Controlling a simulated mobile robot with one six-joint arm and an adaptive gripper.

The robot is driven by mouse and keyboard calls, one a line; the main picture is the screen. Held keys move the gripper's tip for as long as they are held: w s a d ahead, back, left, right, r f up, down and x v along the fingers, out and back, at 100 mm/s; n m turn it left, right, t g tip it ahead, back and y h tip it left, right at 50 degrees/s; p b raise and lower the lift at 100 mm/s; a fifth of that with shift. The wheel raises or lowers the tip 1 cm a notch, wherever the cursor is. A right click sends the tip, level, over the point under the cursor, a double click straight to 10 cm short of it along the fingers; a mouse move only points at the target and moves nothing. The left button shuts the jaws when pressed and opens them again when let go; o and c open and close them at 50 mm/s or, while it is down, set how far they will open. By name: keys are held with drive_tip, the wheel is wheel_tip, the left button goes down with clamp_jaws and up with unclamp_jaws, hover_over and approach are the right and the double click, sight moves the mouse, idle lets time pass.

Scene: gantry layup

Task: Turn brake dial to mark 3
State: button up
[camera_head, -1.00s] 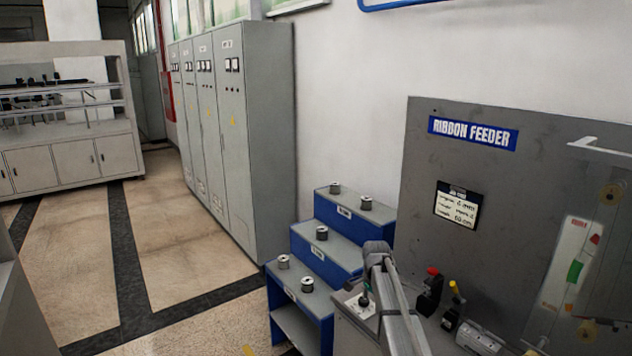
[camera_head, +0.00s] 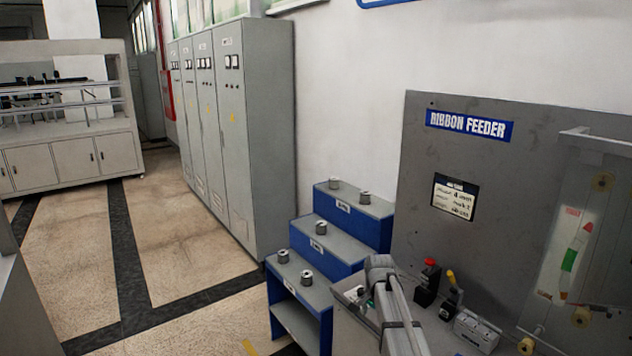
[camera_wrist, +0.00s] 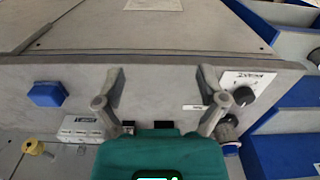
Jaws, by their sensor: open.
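The brake dial (camera_wrist: 243,96) is a small dark round knob on a white plate (camera_wrist: 250,80) with lettering and marks, at the right of the wrist view. Its pointer and the mark it stands at are too small to read. My gripper (camera_wrist: 160,92) has its two grey fingers wide apart with nothing between them. The right finger is just left of the dial; I cannot tell whether it touches. In the head view my gripper (camera_head: 380,268) is above the bench at lower right, and it hides much of the area around the dial.
A ribbon feeder panel (camera_head: 410,190) stands behind the bench, with a red-topped control (camera_head: 428,270) and a yellow-tipped lever (camera_head: 451,280) nearby. Blue steps (camera_head: 345,236) with several spools stand left of the bench. A blue block (camera_wrist: 47,94) is left in the wrist view. Open floor (camera_head: 185,240) lies left.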

drive_tip(key=s+f+n+b, duration=0.2)
drive_tip(key=s+n, duration=0.3)
drive_tip(key=s, duration=0.6)
drive_tip(key=s+f+n+b, duration=0.3)
drive_tip(key=s+n, duration=0.2)
drive_tip(key=s, duration=0.6)
drive_tip(key=shift+s+a+f, duration=0.15)
drive_tip(key=shift+f, duration=0.25)
drive_tip(key=c, duration=0.5)
drive_tip(key=shift+o, duration=0.2)
